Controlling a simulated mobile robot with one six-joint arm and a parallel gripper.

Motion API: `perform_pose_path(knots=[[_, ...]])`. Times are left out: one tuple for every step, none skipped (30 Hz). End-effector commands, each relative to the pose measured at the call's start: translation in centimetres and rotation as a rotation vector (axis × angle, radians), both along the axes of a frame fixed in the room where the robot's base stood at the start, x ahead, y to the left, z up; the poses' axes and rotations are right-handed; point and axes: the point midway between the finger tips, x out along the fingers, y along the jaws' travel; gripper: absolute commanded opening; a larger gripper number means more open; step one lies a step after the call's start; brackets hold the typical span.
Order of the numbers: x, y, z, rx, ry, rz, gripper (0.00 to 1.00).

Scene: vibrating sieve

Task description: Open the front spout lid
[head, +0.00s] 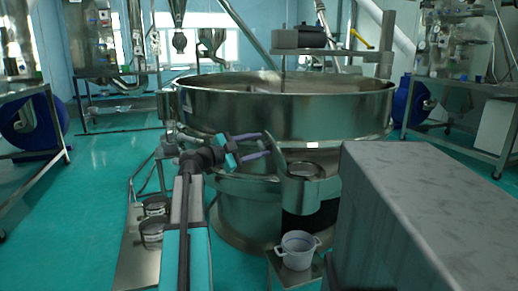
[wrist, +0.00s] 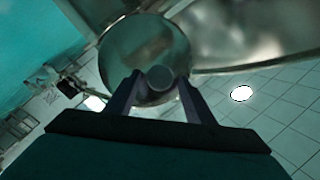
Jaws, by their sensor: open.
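The front spout (head: 306,188) juts from the front of the big round steel sieve (head: 285,115), and its round opening shows from above. The spout lid (head: 276,158) stands steeply tilted up at the left side of that opening. In the wrist view the lid (wrist: 125,50) is a round shiny disc with a grey round knob (wrist: 160,79) facing me. My gripper (head: 268,144) is left of the lid, its fingers pointing right at it. In the wrist view my gripper (wrist: 159,80) is open, with the knob between its fingertips; I cannot tell whether they touch it.
A white bucket (head: 297,250) stands on a low stand below the spout. A large grey box-shaped block (head: 430,220) fills the right foreground. Dark pots (head: 153,230) sit on a platform at lower left. Green floor (head: 95,180) is clear at the left.

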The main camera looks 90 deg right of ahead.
Motion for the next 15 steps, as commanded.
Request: perform_pose_path(knots=[[0.3, 0.2, 0.0, 0.0, 0.0, 0.001, 0.49], [0.5, 0.4, 0.0, 0.0, 0.0, 0.001, 0.49], [0.8, 0.6, 0.0, 0.0, 0.0, 0.001, 0.49], [1.0, 0.8, 0.0, 0.0, 0.0, 0.001, 0.49], [1.3, 1.1, 0.0, 0.0, 0.0, 0.001, 0.49], [1.7, 1.4, 0.0, 0.0, 0.0, 0.001, 0.49], [2.0, 1.7, 0.1, 0.0, 0.001, 0.002, 0.49], [2.4, 1.9, 0.1, 0.0, 0.001, 0.002, 0.49], [2.9, 2.3, 0.1, 0.0, 0.001, 0.002, 0.49], [3.3, 2.6, 0.1, 0.0, 0.001, 0.002, 0.49], [3.6, 2.9, 0.1, 0.0, 0.001, 0.002, 0.49], [4.1, 3.3, 0.0, 0.0, 0.001, 0.002, 0.49], [4.5, 3.6, 0.0, 0.001, 0.001, 0.003, 0.49], [4.9, 3.9, 0.0, 0.001, 0.0, 0.002, 0.49], [5.4, 4.3, 0.0, 0.001, 0.0, 0.002, 0.49]])
